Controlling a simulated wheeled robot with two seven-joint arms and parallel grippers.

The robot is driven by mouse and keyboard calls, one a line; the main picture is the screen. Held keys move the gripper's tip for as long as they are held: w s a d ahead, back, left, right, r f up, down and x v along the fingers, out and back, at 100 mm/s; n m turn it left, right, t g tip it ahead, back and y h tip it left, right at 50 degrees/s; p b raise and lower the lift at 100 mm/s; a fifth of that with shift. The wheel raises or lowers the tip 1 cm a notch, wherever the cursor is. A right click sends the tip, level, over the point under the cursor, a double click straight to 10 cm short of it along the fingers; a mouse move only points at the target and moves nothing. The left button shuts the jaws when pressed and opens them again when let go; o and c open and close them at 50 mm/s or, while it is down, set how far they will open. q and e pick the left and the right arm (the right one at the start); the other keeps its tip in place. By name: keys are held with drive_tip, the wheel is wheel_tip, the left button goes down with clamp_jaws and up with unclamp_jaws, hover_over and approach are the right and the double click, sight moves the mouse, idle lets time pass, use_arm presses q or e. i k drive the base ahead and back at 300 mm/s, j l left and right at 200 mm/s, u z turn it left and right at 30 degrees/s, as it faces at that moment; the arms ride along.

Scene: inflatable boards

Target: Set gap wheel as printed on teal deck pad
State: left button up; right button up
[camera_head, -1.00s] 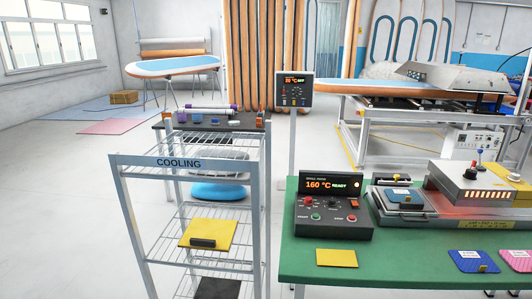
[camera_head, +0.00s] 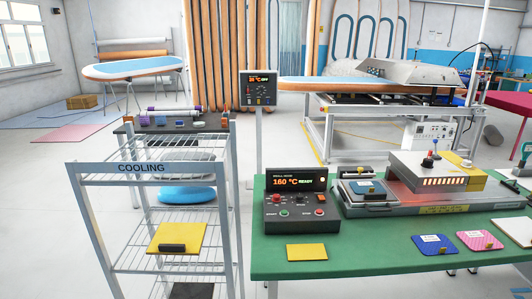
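A blue pad (camera_head: 425,248) with a small white printed label lies flat on the green table (camera_head: 370,262); the print is too small to read. I cannot tell whether that part is the gap wheel. Neither of my grippers is in view.
A control box (camera_head: 300,207) reads 160 °C READY. A yellow pad (camera_head: 307,252) and a pink pad (camera_head: 478,240) lie on the table. A wire COOLING rack (camera_head: 150,180) stands left, with another yellow pad (camera_head: 190,236). Open floor lies left of the rack.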

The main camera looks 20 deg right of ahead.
sight(467, 164)
drive_tip(key=z, duration=1.65)
drive_tip(key=i+j+u, duration=0.15)
drive_tip(key=i+j, duration=0.75)
drive_tip(key=l+u, duration=0.2)
drive_tip(key=l, duration=0.85)
